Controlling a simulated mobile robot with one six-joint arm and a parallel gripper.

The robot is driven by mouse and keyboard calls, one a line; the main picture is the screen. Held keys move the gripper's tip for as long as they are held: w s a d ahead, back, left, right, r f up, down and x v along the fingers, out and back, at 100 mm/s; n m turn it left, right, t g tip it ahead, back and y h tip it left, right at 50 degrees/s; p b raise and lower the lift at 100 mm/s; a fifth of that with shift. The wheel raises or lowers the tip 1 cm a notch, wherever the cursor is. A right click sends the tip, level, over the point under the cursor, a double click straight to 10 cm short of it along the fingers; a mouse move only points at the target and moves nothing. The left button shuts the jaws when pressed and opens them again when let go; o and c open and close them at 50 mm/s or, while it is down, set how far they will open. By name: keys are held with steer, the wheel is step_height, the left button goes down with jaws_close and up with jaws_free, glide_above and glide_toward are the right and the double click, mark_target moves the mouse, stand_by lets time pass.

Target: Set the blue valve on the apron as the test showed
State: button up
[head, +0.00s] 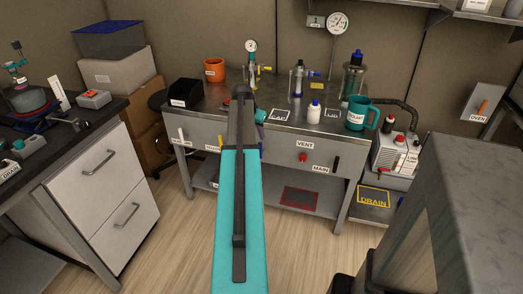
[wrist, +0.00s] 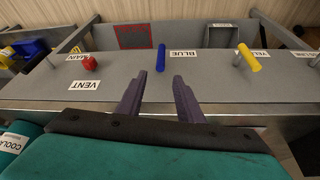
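The blue valve (wrist: 161,57) is a short blue bar handle on the grey apron (wrist: 118,85), beside its BLUE label (wrist: 184,54). In the wrist view it stands lengthwise, up and down the picture. My gripper (wrist: 160,75) is open and empty, its two purple fingers apart. The blue handle shows just beyond the fingertips, roughly in line with the gap; I cannot tell whether they touch. In the head view my teal arm hides the blue valve and most of the gripper.
A red VENT knob (wrist: 90,63) and a yellow handle (wrist: 248,57) flank the blue valve. The black MAIN handle (head: 336,163) is farther right in the head view. A teal coolant mug (head: 357,116) and a white bottle (head: 314,112) stand on the bench above. The floor in front is clear.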

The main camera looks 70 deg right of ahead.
mark_target(261, 148)
steer(key=shift+f, duration=0.15)
steer(key=x, duration=1.3)
steer(key=shift+d+f, duration=0.15)
steer(key=shift+f, duration=0.15)
jaws_close()
